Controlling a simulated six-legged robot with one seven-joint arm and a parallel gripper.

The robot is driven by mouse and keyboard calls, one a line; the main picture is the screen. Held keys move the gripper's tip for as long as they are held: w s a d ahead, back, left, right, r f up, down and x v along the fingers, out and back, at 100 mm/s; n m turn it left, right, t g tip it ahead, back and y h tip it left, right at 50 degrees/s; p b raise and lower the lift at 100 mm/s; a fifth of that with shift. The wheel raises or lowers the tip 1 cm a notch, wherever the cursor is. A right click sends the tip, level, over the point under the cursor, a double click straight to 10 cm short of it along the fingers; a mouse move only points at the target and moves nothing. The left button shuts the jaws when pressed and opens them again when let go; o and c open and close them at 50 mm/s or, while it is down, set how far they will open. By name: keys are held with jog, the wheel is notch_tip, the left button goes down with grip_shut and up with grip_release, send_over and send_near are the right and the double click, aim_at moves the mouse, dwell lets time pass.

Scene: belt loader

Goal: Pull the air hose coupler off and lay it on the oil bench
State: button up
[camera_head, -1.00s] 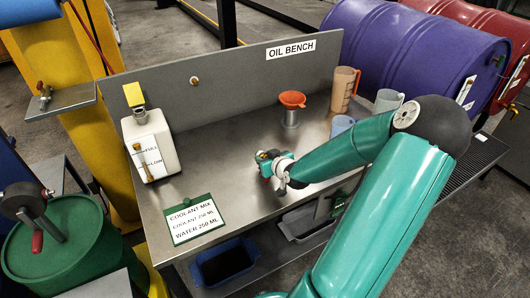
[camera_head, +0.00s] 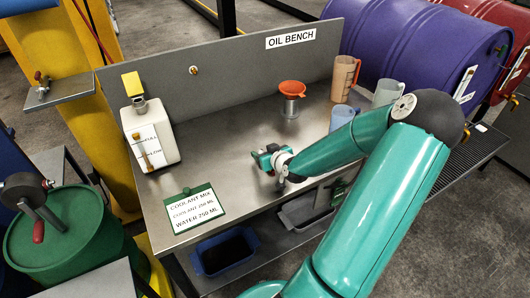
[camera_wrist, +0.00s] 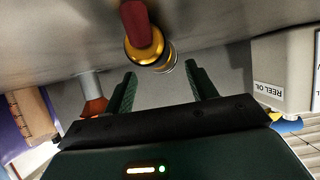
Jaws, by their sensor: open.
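The oil bench (camera_head: 245,150) has a grey metal top and an upright back panel. My gripper (camera_head: 262,160) is low over the middle of it, pointing left and back. In the wrist view, which is upside down, my gripper (camera_wrist: 160,70) is open with nothing between its fingers. A brass fitting with a red end (camera_wrist: 148,45), which looks like the air hose coupler, is just beyond the fingertips, against the bench top. I cannot tell if it rests there. My gripper hides it in the head view.
A white oil jug (camera_head: 150,135) stands at the bench's left, with a coolant card (camera_head: 193,208) in front. A funnel (camera_head: 291,90) and measuring jugs (camera_head: 345,80) stand at the back right. A brass stud (camera_head: 193,70) is on the panel. Purple drum (camera_head: 410,50) behind.

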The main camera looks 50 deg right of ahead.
jog(key=v, duration=1.3)
jog(key=shift+s+r, duration=0.15)
jog(key=shift+s, duration=0.2)
jog(key=shift+a, duration=0.1)
